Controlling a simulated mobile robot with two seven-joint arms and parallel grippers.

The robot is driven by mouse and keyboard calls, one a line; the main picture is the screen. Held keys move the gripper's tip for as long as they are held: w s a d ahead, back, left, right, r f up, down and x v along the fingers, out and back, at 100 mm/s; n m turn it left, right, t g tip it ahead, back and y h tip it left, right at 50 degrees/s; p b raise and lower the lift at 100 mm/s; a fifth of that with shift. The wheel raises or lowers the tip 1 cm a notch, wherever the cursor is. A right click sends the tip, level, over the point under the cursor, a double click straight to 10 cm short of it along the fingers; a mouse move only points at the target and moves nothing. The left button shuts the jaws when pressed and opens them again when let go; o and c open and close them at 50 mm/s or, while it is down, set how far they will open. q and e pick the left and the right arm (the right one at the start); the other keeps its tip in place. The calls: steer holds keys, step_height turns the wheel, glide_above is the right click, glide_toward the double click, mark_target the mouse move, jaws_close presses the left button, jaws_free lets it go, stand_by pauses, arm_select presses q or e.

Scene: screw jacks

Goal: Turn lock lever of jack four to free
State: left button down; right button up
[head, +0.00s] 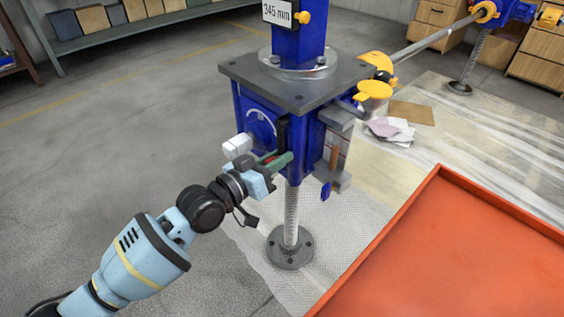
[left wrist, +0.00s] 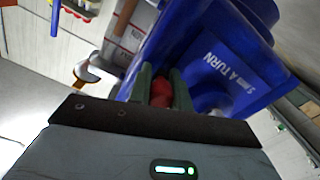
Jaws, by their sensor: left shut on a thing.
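The blue screw jack (head: 310,135) stands upright on a round grey foot (head: 290,248), under a dark grey plate. I see no jack number on it. My left gripper (head: 277,160) is at the lower front of its blue housing. In the left wrist view the two dark green fingers (left wrist: 161,88) are shut on a red lever end (left wrist: 162,93), which I take as the lock lever. Only a sliver of red shows between the fingers in the head view; the rest of the lever is hidden. My right gripper is not in view.
An orange-red tray (head: 470,255) fills the lower right. A label (head: 278,12) on the column reads 345 mm. A grey bar (head: 435,42) and yellow parts (head: 374,89) extend behind the jack to the right. Papers (head: 390,130) lie behind it. The floor at left is clear.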

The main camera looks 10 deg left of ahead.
arm_select(q)
steer(key=shift+w+a+m, duration=0.3)
steer(key=shift+a, duration=0.15)
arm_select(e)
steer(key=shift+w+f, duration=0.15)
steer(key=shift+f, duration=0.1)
arm_select(q)
steer(key=c, duration=1.3)
jaws_free()
steer(key=shift+d, duration=0.1)
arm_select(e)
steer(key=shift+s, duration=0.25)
arm_select(q)
steer(key=shift+s, duration=0.1)
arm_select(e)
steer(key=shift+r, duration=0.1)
arm_select(q)
steer(key=shift+s, duration=0.15)
steer(key=p+v, duration=0.1)
steer(key=v, duration=0.6)
steer(key=shift+s+a+p, duration=0.15)
steer(key=shift+a+p, duration=0.1)
steer(key=shift+p, duration=0.05)
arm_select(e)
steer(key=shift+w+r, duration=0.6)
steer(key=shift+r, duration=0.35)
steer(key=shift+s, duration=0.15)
